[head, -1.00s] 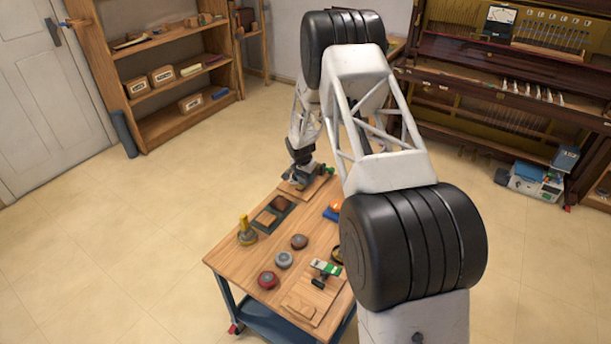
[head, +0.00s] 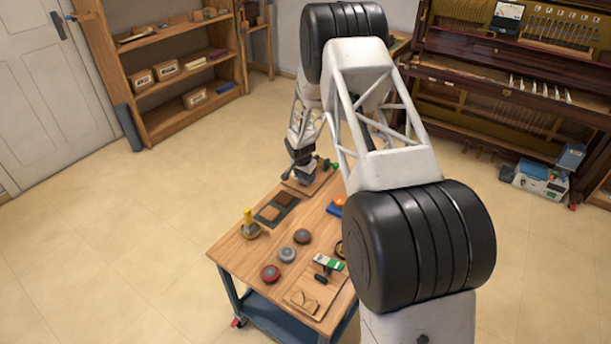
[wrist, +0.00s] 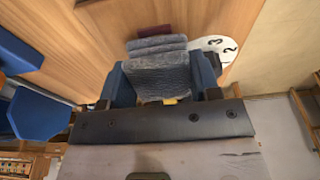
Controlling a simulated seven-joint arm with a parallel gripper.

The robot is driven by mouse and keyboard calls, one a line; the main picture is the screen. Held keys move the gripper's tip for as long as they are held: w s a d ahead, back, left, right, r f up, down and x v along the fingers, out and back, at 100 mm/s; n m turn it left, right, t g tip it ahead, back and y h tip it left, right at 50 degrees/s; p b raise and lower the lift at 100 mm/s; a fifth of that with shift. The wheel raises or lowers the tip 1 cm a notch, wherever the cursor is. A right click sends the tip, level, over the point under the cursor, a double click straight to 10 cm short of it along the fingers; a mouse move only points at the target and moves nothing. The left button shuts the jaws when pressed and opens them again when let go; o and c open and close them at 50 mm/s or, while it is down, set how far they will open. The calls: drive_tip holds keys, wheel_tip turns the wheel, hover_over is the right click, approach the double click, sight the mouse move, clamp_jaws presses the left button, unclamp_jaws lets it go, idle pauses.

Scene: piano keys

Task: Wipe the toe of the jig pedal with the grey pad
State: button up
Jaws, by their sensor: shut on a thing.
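My gripper (wrist: 165,82) has its two blue fingers shut on a grey, rough-textured pad (wrist: 158,72) in the wrist view. Just beyond the pad is a grey ribbed piece with a dark red strip (wrist: 154,31) past it; I cannot tell whether these belong to the pedal. In the head view my gripper (head: 302,166) is low over the far end of the workbench, above or at a wooden jig board (head: 312,184). The pedal's toe cannot be made out there, and contact between pad and pedal cannot be judged.
A white numbered disc (wrist: 216,45) lies beside the pad.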

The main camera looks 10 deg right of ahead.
drive_tip(key=shift+s+a+f, duration=0.25)
drive_tip(key=shift+s+a, duration=0.75)
drive_tip(key=shift+s, duration=0.05)
drive_tip(key=shift+r, duration=0.1)
drive_tip(key=shift+s+a+r, duration=0.15)
drive_tip(key=shift+r, duration=0.8)
drive_tip(key=shift+s+a+r, duration=0.1)
drive_tip(key=shift+a+r, duration=0.05)
drive_tip(key=shift+r, duration=0.85)
drive_tip(key=shift+s+a+r, duration=0.15)
drive_tip(key=shift+r, duration=0.8)
drive_tip(key=shift+r, duration=0.1)
drive_tip(key=r, duration=0.2)
drive_tip(key=shift+s+a+r, duration=0.2)
drive_tip(key=shift+r, duration=0.15)
drive_tip(key=shift+d+f, duration=0.1)
drive_tip(key=shift+w+d+f+g+y, duration=0.75)
drive_tip(key=shift+w+f+g+y, duration=0.05)
drive_tip(key=shift+f, duration=0.05)
